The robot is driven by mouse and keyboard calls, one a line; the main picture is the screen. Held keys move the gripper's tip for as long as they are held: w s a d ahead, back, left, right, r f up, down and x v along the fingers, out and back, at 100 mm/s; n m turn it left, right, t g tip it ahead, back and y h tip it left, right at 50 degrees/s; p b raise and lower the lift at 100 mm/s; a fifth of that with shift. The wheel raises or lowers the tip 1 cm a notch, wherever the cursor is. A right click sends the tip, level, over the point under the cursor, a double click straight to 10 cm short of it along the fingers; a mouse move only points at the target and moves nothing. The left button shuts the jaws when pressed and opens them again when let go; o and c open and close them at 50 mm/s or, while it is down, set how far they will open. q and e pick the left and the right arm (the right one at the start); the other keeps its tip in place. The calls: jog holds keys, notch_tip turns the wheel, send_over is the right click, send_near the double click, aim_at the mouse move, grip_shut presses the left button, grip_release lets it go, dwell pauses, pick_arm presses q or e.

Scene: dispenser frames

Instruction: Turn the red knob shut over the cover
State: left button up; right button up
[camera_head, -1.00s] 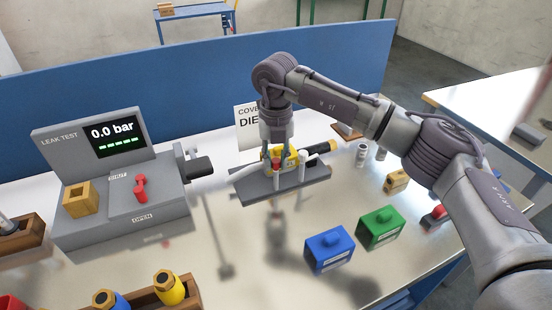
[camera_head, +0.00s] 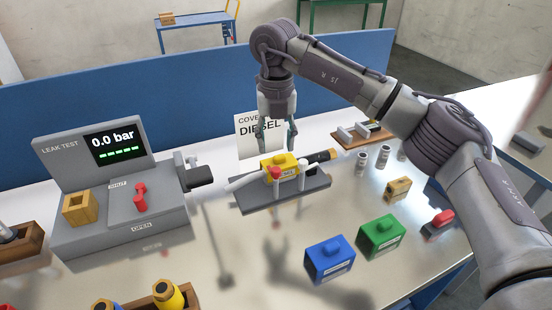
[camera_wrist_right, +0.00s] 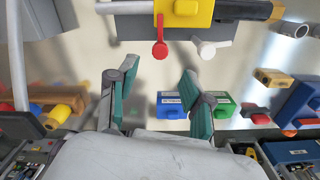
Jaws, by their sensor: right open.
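A yellow cover (camera_head: 279,164) sits on a grey fixture (camera_head: 310,192) below the sign reading "DIESEL". A red knob with a short lever (camera_head: 275,171) stands on its front; in the right wrist view the red knob (camera_wrist_right: 160,48) points toward my gripper, beside a white lever (camera_wrist_right: 209,48). The yellow cover (camera_wrist_right: 185,12) is cut off at the top there. My right gripper (camera_head: 278,146) is open and empty, pointing down above the cover, apart from it. Its fingers (camera_wrist_right: 158,75) also show in the wrist view. My left gripper is not in view.
A grey leak tester (camera_head: 120,225) at left reads 0.0 bar and has its own red lever (camera_head: 140,197) between SHUT and OPEN labels. Blue (camera_head: 330,258) and green (camera_head: 380,236) blocks stand at front right. A blue panel (camera_head: 130,125) runs behind the bench.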

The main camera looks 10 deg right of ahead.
notch_tip(320, 180, up, 4)
jog(key=shift+r, duration=0.1)
dwell(0.4)
